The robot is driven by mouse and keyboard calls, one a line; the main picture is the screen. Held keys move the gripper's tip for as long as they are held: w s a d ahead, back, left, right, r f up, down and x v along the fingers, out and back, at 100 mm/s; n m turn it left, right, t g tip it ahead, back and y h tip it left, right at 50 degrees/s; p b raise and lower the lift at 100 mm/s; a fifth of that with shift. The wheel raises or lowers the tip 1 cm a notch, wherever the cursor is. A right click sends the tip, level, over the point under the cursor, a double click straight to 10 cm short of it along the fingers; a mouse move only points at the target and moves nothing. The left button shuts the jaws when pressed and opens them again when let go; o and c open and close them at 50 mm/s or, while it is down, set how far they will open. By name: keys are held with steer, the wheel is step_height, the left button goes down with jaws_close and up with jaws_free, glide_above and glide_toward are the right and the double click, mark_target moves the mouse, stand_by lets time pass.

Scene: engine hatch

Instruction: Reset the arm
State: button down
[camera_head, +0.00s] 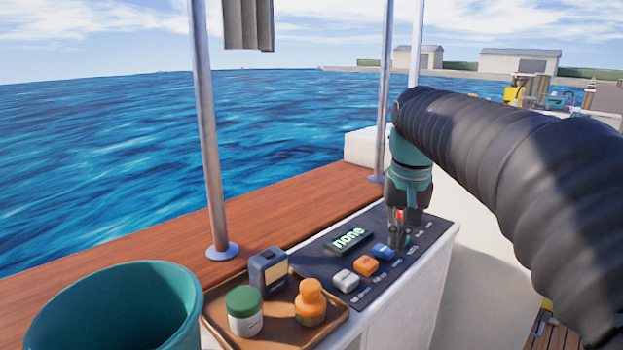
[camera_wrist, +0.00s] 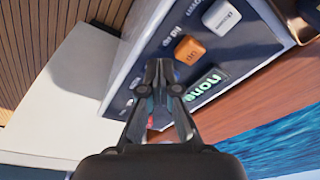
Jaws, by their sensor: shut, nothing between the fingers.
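My black arm sleeve comes in from the right in the head view. My gripper (camera_head: 401,243) points down over the right part of a dark control panel, with its fingers together and nothing between them. In the wrist view, my gripper (camera_wrist: 159,64) also shows its tips together over the panel. The panel (camera_head: 322,264) has a lit display reading "none" (camera_head: 349,240), a white button (camera_head: 346,281), an orange button (camera_head: 366,266) and a blue button (camera_head: 382,252). A red part is mostly hidden behind the fingers. I cannot tell whether the fingertips touch the panel.
A brown tray (camera_head: 280,335) beside the panel holds a green-lidded jar (camera_head: 244,310), an orange-capped bottle (camera_head: 310,302) and a dark box (camera_head: 268,272). A teal bucket (camera_head: 115,305) stands front left. Metal poles (camera_head: 208,130) rise from the wooden ledge (camera_head: 100,290); water lies beyond.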

steer(key=s+f+n+t, duration=0.1)
steer(key=s+f+t, duration=0.1)
steer(key=s+f, duration=0.4)
steer(key=s+f+n+t, duration=0.1)
steer(key=s+f, duration=0.6)
steer(key=s, duration=0.6)
steer(key=shift+s+t, duration=0.4)
steer(key=shift+a, duration=0.1)
